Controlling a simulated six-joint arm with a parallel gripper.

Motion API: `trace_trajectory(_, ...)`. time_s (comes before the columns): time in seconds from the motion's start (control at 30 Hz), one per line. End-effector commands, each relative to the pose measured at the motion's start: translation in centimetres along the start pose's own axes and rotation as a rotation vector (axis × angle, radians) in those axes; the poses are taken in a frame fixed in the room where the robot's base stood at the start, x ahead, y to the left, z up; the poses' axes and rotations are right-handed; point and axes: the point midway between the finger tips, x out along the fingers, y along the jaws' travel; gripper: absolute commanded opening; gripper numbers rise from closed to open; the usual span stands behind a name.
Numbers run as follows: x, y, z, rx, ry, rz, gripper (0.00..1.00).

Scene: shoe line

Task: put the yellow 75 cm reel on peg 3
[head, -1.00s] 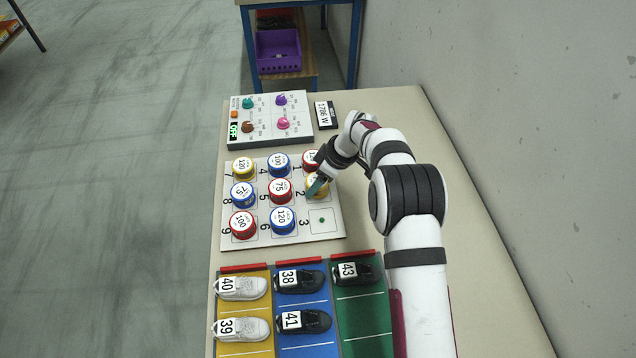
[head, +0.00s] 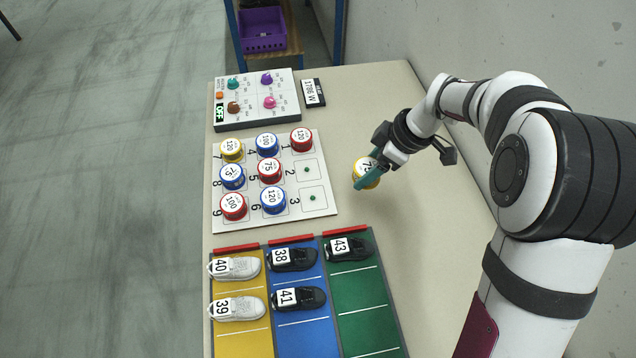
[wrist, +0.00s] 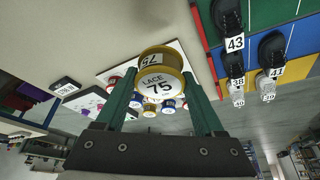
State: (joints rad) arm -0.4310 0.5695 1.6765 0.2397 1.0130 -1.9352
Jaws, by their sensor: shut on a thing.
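The yellow reel (head: 366,172) is marked 75 and sits between the green fingers of my gripper (head: 372,168), to the right of the peg board (head: 325,207). In the wrist view the reel (wrist: 160,82) shows its "LACE 75" label between both fingers (wrist: 160,100). My gripper is shut on it. Peg 3 (head: 312,198) is bare, at the board's near right corner. Peg 2 (head: 310,170), just beyond it, is bare too. Whether the reel clears the table is hard to tell.
Several red, blue and yellow reels fill the other pegs; a red reel (head: 301,140) is on peg 1. A control box (head: 256,98) stands beyond the board. Shoes on coloured mats (head: 357,283) lie nearer. The table right of the board is clear.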

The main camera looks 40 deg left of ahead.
Motion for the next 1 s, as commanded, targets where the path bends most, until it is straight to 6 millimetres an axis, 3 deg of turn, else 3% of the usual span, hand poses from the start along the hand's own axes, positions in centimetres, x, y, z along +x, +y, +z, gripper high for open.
trace_trajectory(0.07,0.5,-1.0,-0.1,-0.001,-0.001,-0.003,0.15)
trace_trajectory(0.33,8.0,-2.0,-5.5,-0.005,-0.002,-0.004,0.15)
trace_trajectory(0.5,10.5,-2.2,-7.3,-0.001,-0.002,-0.002,0.15)
trace_trajectory(0.77,14.3,-2.3,-6.0,0.002,-0.003,-0.002,0.15)
trace_trajectory(1.0,14.4,-2.2,-6.0,0.000,-0.001,0.000,0.15)
